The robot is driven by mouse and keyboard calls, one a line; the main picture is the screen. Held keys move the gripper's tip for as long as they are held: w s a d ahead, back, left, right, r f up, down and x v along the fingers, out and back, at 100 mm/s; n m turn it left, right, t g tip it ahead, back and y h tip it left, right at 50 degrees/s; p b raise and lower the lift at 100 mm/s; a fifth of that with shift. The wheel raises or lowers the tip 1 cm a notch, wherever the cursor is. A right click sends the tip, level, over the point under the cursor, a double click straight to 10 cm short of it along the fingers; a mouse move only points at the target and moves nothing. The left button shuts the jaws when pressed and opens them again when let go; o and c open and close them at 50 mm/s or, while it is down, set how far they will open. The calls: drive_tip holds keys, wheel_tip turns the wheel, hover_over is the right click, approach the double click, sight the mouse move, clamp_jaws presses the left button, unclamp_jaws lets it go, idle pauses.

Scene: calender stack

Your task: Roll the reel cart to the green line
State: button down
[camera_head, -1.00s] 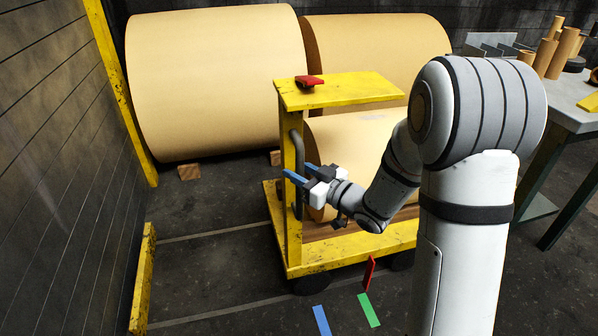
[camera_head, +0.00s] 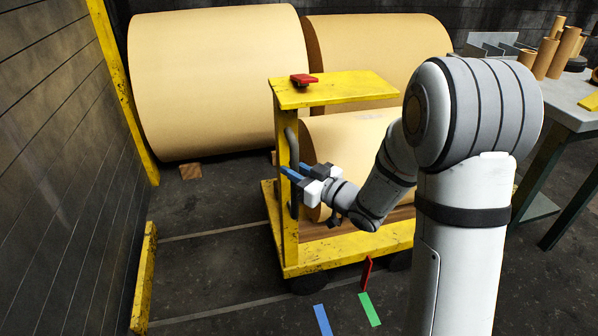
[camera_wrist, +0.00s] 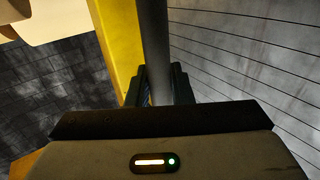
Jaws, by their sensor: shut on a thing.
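The yellow reel cart (camera_head: 345,254) stands on the floor in the middle of the head view, with a brown paper reel (camera_head: 345,140) on its deck and a red block on its top plate. My gripper (camera_head: 291,175) is shut on the dark upright handle (camera_head: 293,150) at the cart's left post. In the wrist view the handle (camera_wrist: 154,45) runs down between the fingers, beside the yellow post (camera_wrist: 120,40). The green line (camera_head: 369,309) lies on the floor in front of the cart, right of a blue line (camera_head: 323,320).
Two large reels (camera_head: 215,85) stand behind the cart, on wooden chocks. A workbench (camera_head: 565,110) stands at the right. Floor left of the cart is clear.

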drive_tip(key=c, duration=1.7)
unclamp_jaws()
drive_tip(key=shift+a, duration=0.15)
drive_tip(key=shift+o, duration=0.7)
drive_tip(key=shift+d, duration=0.2)
drive_tip(key=shift+o, duration=1.1)
drive_tip(key=p+v, duration=0.1)
drive_tip(key=v, duration=0.7)
